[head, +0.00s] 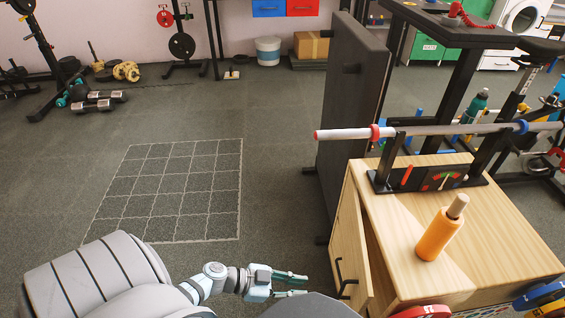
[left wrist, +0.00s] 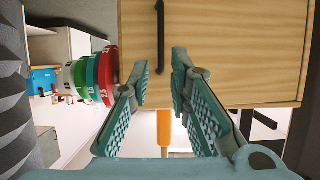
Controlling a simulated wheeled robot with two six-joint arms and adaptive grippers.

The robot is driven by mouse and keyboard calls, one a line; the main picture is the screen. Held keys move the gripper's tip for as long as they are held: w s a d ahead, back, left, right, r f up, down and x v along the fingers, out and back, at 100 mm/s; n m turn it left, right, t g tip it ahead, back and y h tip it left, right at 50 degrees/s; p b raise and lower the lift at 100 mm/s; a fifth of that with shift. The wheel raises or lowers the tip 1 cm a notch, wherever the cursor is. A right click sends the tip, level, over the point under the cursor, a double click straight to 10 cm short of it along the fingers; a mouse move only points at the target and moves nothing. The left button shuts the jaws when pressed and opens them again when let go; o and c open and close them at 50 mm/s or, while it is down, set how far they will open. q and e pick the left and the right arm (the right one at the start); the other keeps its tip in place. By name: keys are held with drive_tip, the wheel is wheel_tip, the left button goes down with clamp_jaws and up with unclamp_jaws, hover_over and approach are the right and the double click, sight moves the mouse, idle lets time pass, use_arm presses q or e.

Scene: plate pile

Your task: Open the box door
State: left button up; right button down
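The wooden box (head: 480,225) stands at the right in the head view. Its door (head: 350,235) is ajar, with a dark gap between the door and the box. The door has a black bar handle (head: 343,278). In the left wrist view the door (left wrist: 225,55) fills the top and the handle (left wrist: 160,35) lies ahead, in line with the gap between the fingers. My left gripper (head: 302,285) is open and empty, a little left of the handle in the head view. Its two fingers also show in the left wrist view (left wrist: 162,78). My right gripper is not in view.
A barbell (head: 345,133) lies across the rack. A dark upright panel (head: 350,100) stands behind the box. Weight plates (left wrist: 108,75) sit beside the box.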

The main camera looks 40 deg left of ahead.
use_arm(q)
drive_tip(key=shift+p+v, duration=0.6)
drive_tip(key=shift+v, duration=1.35)
drive_tip(key=shift+d, duration=0.1)
drive_tip(key=shift+c, duration=0.6)
